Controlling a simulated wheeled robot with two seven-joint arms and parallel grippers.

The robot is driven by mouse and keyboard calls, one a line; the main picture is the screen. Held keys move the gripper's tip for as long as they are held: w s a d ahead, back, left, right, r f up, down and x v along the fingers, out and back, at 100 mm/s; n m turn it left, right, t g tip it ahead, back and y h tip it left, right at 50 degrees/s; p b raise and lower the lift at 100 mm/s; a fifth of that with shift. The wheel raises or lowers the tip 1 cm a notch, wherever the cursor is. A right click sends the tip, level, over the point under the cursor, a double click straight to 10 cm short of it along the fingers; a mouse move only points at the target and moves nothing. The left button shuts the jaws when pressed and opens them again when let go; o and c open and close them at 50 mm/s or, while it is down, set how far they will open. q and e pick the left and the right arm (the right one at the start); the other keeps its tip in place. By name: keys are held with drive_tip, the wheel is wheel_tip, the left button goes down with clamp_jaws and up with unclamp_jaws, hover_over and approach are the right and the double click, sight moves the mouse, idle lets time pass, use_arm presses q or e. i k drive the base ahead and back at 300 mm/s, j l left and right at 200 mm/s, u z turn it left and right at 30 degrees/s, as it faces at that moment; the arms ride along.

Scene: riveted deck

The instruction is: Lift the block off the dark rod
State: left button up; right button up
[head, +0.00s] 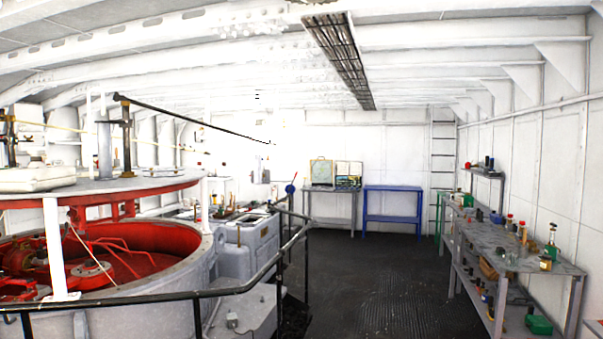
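I cannot make out a block on a dark rod anywhere in the head view. A long thin dark bar (190,119) slants down to the right from a post at the left, but I cannot tell whether it is the task's rod, and no block shows on it. Neither of my grippers is in view.
A black railing (170,294) curves around a big red-lined drum (209,254) at the left. A blue table (393,188) and a grey table (331,192) stand at the back. A cluttered workbench (488,236) runs along the right. The dark floor (385,280) between is clear.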

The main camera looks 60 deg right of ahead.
sight(258, 166)
drive_tip(key=z, duration=1.65)
drive_tip(key=i+l+z, duration=0.95)
drive_tip(key=i+z, duration=0.25)
drive_tip(key=i, duration=0.25)
drive_tip(key=i+u, duration=0.1)
drive_tip(key=i, duration=0.7)
drive_tip(key=i+l, duration=0.1)
drive_tip(key=i, duration=0.75)
drive_tip(key=i+u, duration=0.2)
drive_tip(key=i, duration=0.6)
drive_tip(key=i+u, duration=0.25)
drive_tip(key=i, duration=0.6)
drive_tip(key=i+u, duration=0.1)
drive_tip(key=i, duration=0.7)
drive_tip(key=i+l+u, duration=0.15)
drive_tip(key=i, duration=0.7)
drive_tip(key=i+j, duration=0.1)
drive_tip(key=i, duration=1.65)
drive_tip(key=i+u, duration=0.15)
drive_tip(key=i, duration=0.4)
drive_tip(key=i+u, duration=0.1)
drive_tip(key=i, duration=0.5)
drive_tip(key=i+l+u, duration=0.15)
drive_tip(key=i, duration=0.4)
